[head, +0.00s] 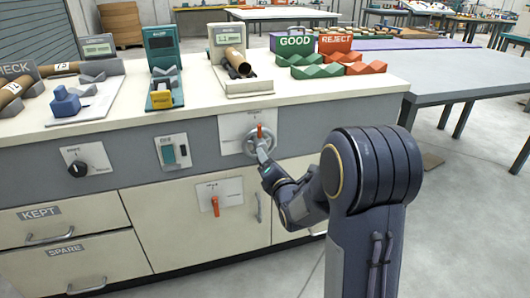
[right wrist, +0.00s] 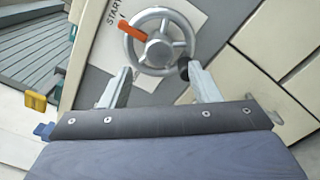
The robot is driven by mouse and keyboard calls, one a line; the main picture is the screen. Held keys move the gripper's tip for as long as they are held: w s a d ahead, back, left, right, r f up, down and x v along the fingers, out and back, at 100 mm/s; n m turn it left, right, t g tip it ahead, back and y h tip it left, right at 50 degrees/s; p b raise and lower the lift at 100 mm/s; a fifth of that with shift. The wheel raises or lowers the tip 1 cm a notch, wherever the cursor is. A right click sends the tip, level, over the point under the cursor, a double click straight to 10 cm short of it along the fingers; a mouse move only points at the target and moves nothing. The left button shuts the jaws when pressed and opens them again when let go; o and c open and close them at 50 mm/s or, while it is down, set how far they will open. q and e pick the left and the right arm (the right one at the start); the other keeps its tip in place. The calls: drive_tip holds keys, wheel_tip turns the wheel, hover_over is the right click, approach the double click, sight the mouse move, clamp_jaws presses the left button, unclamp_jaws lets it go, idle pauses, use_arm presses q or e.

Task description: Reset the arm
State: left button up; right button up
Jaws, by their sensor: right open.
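My right gripper (head: 262,148) is at the front of the cabinet, at a grey handwheel (head: 249,142) with an orange pointer or handle (head: 260,131). In the right wrist view the gripper (right wrist: 156,74) is open, its fingers apart at the near side of the handwheel (right wrist: 190,42), with nothing seen between them but the rim and panel. The orange piece (right wrist: 132,30) points to the upper left there. A dark knob on the rim is near the right fingertip; I cannot tell whether they touch. My left gripper is not in view.
An orange lever (head: 215,206) hangs on a panel below the wheel. A black dial (head: 78,168) and a switch box (head: 173,152) are on the front to the left. A cardboard tube (head: 237,62) rests on a stand above. Green GOOD (head: 295,42) and red REJECT (head: 335,43) signs stand by racks.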

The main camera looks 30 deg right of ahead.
drive_tip(key=shift+v, duration=1.05)
